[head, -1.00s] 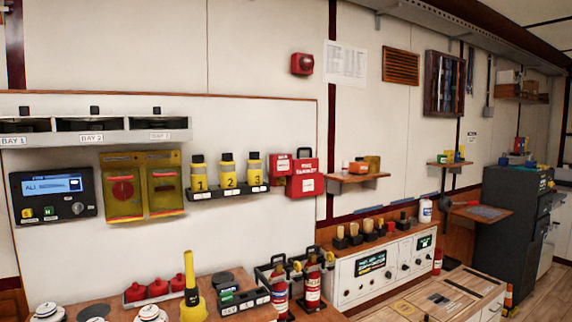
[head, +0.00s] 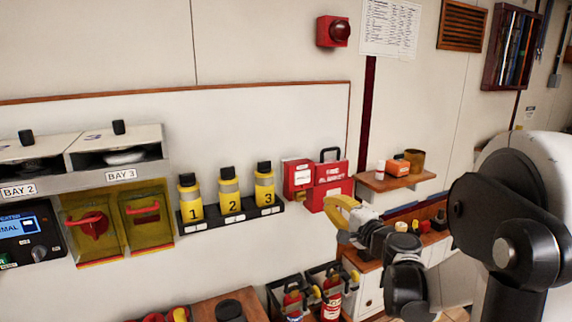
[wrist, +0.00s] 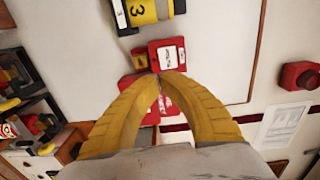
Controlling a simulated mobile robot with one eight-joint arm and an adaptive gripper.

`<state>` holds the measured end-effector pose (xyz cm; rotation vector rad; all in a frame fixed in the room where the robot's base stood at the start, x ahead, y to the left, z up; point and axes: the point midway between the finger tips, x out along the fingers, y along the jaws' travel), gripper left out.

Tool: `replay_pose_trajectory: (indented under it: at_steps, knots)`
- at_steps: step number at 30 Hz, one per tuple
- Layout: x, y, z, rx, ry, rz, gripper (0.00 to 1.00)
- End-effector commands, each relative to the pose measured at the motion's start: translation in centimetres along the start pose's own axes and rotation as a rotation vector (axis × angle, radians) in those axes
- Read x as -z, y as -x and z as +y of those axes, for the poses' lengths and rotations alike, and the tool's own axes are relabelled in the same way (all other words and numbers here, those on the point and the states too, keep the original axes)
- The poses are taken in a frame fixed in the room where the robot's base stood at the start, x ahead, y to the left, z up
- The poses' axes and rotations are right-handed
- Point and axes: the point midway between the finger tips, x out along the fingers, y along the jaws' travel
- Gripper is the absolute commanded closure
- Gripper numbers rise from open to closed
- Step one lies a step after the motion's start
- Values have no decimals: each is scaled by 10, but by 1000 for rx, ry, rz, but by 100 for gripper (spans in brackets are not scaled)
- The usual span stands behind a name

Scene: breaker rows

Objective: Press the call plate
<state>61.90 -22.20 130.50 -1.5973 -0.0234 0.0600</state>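A small red wall box with a white plate on its face (head: 298,177) is mounted just left of the red fire blanket case (head: 332,172); I take this plate to be the call plate. The box also shows in the wrist view (wrist: 168,54), just beyond my fingertips. My gripper (head: 336,212) has yellow fingers and is in front of the wall, below and right of the box in the head view. In the wrist view its fingertips (wrist: 154,78) meet, with nothing seen between them. The fingers partly hide the fire blanket case in the wrist view.
Numbered yellow bottles (head: 229,195) stand on a black rack left of the box. A small wooden shelf (head: 396,182) with items is to the right. Fire extinguishers (head: 331,298) stand below. A red alarm beacon (head: 334,31) is higher up.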

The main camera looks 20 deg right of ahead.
Motion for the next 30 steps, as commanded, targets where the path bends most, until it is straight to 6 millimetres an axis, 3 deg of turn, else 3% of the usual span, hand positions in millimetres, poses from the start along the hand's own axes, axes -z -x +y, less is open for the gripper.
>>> replay_pose_trajectory:
  at_steps: [4,17,23,30]
  knots:
    - [12,0,-4,22,-28,20,100]
    - [11,-7,-4,22,-29,18,100]
    - [12,-40,-4,22,-28,16,100]
    - [12,-93,-5,21,-28,16,100]
